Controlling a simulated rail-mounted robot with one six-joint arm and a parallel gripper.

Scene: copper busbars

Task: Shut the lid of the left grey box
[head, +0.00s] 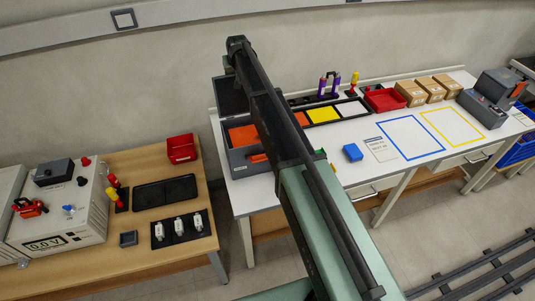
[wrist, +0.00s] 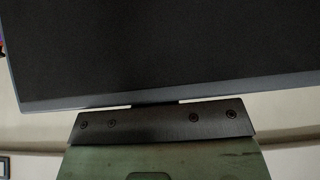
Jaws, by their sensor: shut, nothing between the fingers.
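The left grey box (head: 238,168) stands at the left end of the white bench in the head view, with orange contents inside. Its lid (head: 228,97) is open and stands up at the back, dark inside with a grey rim. In the wrist view a dark panel with a grey rim, which looks like the lid (wrist: 170,45), fills the top. My gripper (wrist: 155,104) shows below it as a dark screwed bar, its shut fingers mostly hidden behind the panel. I cannot tell whether they touch. In the head view my arm crosses in front of the box and hides part of it.
A blue block (head: 352,152) and a red tray (head: 385,99) are on the white bench. Another grey box (head: 490,100) stands at its right end. A wooden table (head: 205,245) is at left.

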